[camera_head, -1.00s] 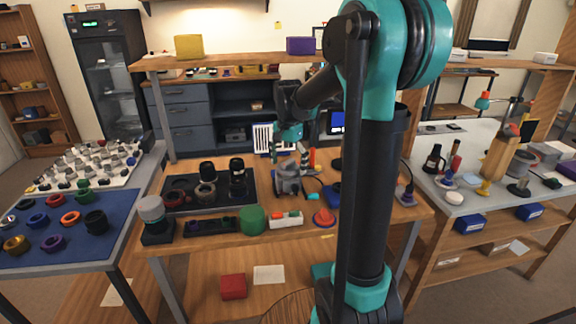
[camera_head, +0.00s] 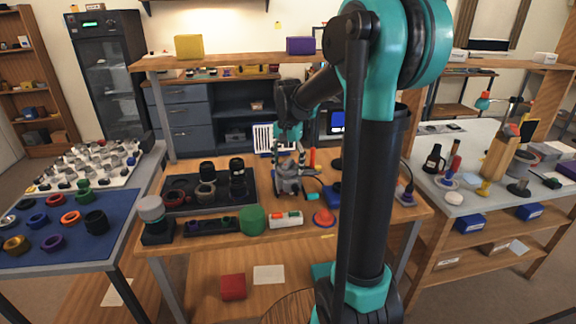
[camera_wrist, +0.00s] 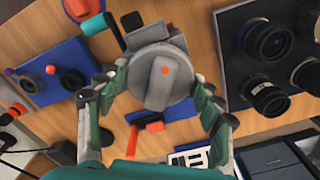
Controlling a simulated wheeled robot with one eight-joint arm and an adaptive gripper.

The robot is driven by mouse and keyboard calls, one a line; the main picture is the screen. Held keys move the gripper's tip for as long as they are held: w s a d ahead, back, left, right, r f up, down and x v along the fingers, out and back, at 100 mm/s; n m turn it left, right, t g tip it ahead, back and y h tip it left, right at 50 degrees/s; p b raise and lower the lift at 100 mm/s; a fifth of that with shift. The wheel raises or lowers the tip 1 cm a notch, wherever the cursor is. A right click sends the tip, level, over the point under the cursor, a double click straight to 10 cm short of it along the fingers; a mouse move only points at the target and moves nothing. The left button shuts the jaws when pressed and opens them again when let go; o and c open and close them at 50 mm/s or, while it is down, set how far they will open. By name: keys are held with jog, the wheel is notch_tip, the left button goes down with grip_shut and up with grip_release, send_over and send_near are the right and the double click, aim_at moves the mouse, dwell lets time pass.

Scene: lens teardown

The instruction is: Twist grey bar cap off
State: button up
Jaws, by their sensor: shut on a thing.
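The grey bar cap (camera_wrist: 152,92) is a round grey disc with a raised bar across it and an orange dot on the bar. It sits on a grey and black fixture on the wooden bench, and the fixture also shows in the head view (camera_head: 287,184). My gripper (camera_wrist: 157,82) points down over the cap, with one green-and-black finger on each side of it, shut on its rim. In the head view my gripper (camera_head: 289,158) is right above the fixture. The cap's underside is hidden.
Black lens barrels (camera_wrist: 270,97) stand on a dark tray to the right in the wrist view. A blue block with knobs (camera_wrist: 50,78) is at the left. An orange-and-black piece (camera_wrist: 147,127) lies close by the cap.

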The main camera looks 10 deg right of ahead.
aim_at(288, 161)
jog(key=shift+n, duration=1.3)
jog(key=shift+n, duration=1.3)
jog(key=shift+n, duration=0.6)
jog(key=shift+r, duration=1.05)
jog(key=shift+r, duration=2.45)
